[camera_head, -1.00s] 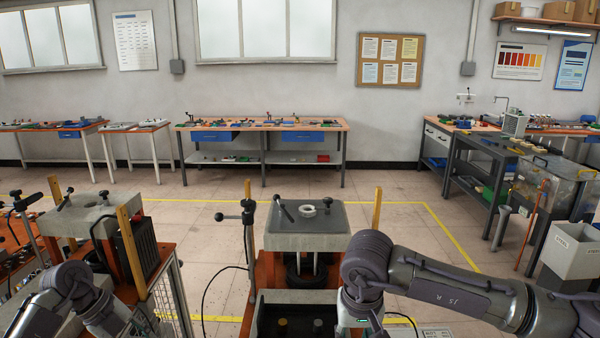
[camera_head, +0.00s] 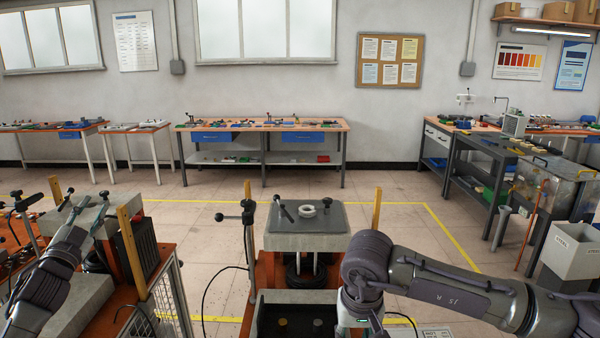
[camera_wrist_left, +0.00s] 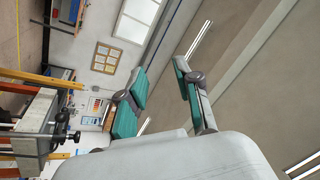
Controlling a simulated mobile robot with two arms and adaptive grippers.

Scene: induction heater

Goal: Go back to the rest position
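My left arm comes in from the lower left in the head view, raised with its gripper (camera_head: 84,208) in front of the grey-topped unit at the left. In the left wrist view the gripper (camera_wrist_left: 160,72) has its two teal-padded fingers well apart, with nothing between them. My right arm reaches in from the right, its wrist bent down beside the central heater unit (camera_head: 306,241). The fingers of the right gripper are not clearly visible at the bottom of the head view.
A light ring (camera_head: 308,210) lies on the central unit's grey top. A grey-topped unit with orange posts (camera_head: 75,222) stands close to my left arm. A white bin (camera_head: 569,257) stands at the right. Open floor (camera_head: 390,222) lies before the back workbench (camera_head: 262,125).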

